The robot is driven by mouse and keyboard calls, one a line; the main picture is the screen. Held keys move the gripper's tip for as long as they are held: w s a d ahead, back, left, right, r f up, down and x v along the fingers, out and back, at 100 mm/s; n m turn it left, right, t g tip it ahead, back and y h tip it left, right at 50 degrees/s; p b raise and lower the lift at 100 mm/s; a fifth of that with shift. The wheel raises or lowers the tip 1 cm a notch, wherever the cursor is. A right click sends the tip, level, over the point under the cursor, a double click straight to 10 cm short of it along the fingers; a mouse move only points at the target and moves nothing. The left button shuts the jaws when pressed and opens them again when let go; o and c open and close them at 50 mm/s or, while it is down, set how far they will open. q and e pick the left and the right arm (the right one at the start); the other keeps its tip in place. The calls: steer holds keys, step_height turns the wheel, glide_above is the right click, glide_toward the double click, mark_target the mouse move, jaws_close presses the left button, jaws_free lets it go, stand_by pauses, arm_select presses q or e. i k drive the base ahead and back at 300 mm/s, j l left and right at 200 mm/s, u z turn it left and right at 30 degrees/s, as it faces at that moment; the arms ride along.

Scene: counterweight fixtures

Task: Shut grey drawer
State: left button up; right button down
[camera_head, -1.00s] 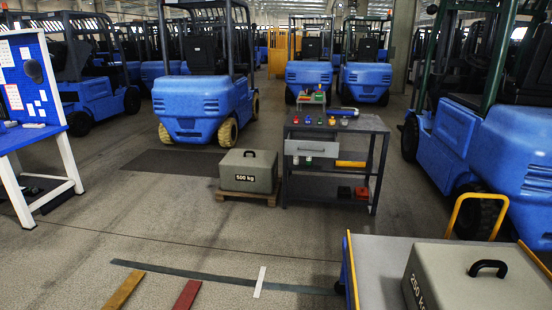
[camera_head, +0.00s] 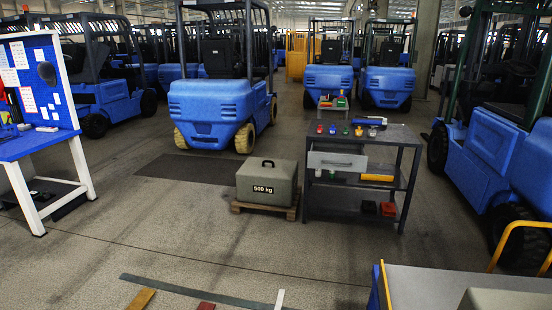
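The grey drawer (camera_head: 337,161) is set in the upper left part of a dark workbench (camera_head: 401,133), just under its top. Its light grey front faces me and has a dark handle. It appears to stick out from the bench, but how far I cannot tell at this distance. Neither of my grippers is in view.
A 500 kg weight (camera_head: 266,180) sits on a wooden pallet (camera_head: 291,212) left of the bench. A trolley (camera_head: 432,283) is at the lower right, a blue table (camera_head: 40,143) at the left. Forklifts stand behind. The floor before the bench is clear.

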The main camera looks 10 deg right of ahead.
mark_target(335, 156)
steer(key=i+z, duration=0.2)
steer(key=i, duration=0.65)
steer(key=i+j+z, duration=0.15)
steer(key=i, duration=0.7)
steer(key=i+l, duration=0.1)
steer(key=i, duration=0.45)
steer(key=i+l, duration=0.1)
steer(key=i, duration=0.45)
steer(key=i+l+u, duration=0.1)
steer(key=i, duration=0.45)
